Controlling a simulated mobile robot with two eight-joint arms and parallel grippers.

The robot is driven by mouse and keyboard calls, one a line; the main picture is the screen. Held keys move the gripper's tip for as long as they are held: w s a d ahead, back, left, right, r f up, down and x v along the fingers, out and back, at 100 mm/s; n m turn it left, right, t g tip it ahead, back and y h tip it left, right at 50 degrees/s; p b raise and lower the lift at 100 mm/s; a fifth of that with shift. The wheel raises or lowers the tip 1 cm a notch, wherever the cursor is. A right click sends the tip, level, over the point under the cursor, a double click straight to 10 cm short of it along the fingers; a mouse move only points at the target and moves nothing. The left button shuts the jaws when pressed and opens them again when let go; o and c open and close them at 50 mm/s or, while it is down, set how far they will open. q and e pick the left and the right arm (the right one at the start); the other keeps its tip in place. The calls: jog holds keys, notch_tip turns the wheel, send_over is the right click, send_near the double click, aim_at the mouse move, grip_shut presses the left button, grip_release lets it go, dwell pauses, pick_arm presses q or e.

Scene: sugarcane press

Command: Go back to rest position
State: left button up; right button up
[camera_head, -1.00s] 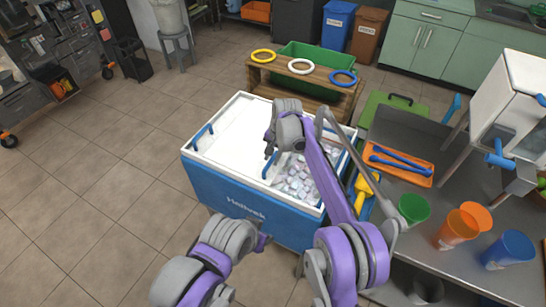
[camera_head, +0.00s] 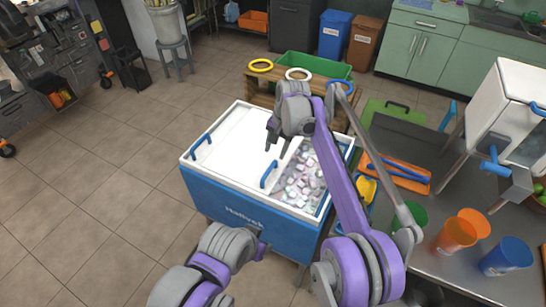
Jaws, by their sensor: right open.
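My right gripper (camera_head: 271,141) is open and empty. It hangs above the white sliding lid (camera_head: 235,150) of the blue ice chest (camera_head: 235,205), clear of the blue lid handle (camera_head: 269,175). My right arm reaches forward from the bottom right and covers part of the chest's right side. My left gripper (camera_head: 262,246) is low in front of the chest, mostly hidden behind its own wrist, so its jaws cannot be made out. The chest's right part is uncovered and shows many ice cubes (camera_head: 301,178).
The metal counter (camera_head: 425,228) at right carries orange cups (camera_head: 455,236), a blue cup (camera_head: 507,256), a green cup, an orange tray (camera_head: 405,180) and a white press (camera_head: 505,110). A wooden stand with rings (camera_head: 298,74) is behind the chest. The floor at left is clear.

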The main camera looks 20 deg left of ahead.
jog(key=shift+d+r, duration=0.1)
jog(key=shift+r, duration=0.5)
jog(key=shift+d, duration=0.1)
jog(key=s+d+r+t, duration=0.1)
jog(key=s+d+r, duration=0.1)
jog(key=d, duration=0.7)
jog(key=s+d+r+t, duration=0.1)
jog(key=s+d+r, duration=0.15)
jog(key=d, duration=0.65)
jog(key=s+d+r+t, duration=0.1)
jog(key=s+d+r, duration=0.1)
jog(key=d, duration=0.7)
jog(key=s+d+f+t+h, duration=0.1)
jog(key=s+d+f, duration=0.4)
jog(key=s+d, duration=0.3)
jog(key=s+d+f+t+h, duration=0.1)
jog(key=s+d+f, duration=0.4)
jog(key=s, duration=0.8)
jog(key=d, duration=0.3)
jog(key=shift+f, duration=0.4)
